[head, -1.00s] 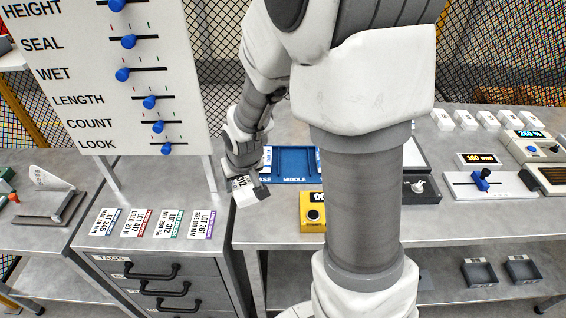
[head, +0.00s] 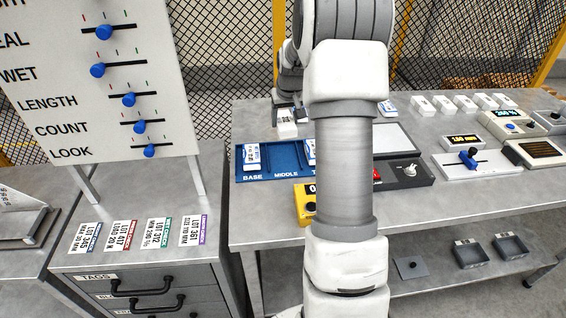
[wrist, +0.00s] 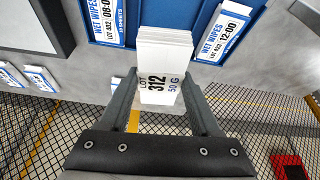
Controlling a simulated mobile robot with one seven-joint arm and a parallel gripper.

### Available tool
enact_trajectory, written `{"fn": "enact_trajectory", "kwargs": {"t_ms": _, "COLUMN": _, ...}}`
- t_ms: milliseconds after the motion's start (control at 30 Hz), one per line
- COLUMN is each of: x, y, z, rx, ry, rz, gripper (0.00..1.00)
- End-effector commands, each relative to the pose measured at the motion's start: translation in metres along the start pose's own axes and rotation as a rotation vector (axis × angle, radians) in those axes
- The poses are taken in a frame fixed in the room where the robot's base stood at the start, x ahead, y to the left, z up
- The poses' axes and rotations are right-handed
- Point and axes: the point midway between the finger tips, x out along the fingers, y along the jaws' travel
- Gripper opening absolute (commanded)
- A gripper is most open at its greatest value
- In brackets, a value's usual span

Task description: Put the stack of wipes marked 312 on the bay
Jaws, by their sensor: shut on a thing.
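My gripper (head: 287,106) is shut on a white stack of wipes (head: 287,130), which hangs by the far edge of the blue tray. In the wrist view the stack (wrist: 163,62) reads LOT 312, 50 G, and sits between the two fingers (wrist: 160,108). The blue tray (head: 279,160) has sections marked BASE and MIDDLE; a third label is mostly hidden by my arm. One wipes pack (head: 251,155) lies in BASE and another (head: 310,152) in the third section. MIDDLE looks empty. No part is labelled bay.
A yellow device (head: 303,205) stands in front of the tray. A framed grey plate (head: 393,143) and a dark box with a switch (head: 410,172) lie to the right. Several white packs (head: 443,104) line the back. A slider board (head: 130,97) stands left.

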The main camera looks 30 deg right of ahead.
Motion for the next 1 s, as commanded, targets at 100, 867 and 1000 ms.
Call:
{"fn": "enact_trajectory", "kwargs": {"t_ms": 100, "x": 0.008, "y": 0.047, "z": -0.013, "rx": 0.049, "ry": 0.003, "rz": 0.015, "gripper": 0.0}}
{"fn": "enact_trajectory", "kwargs": {"t_ms": 867, "x": 0.049, "y": 0.017, "z": 0.019, "rx": 0.093, "ry": 0.001, "rz": 0.028, "gripper": 0.0}}
{"fn": "enact_trajectory", "kwargs": {"t_ms": 1000, "x": 0.057, "y": -0.001, "z": 0.028, "rx": 0.096, "ry": 0.003, "rz": 0.03, "gripper": 0.0}}
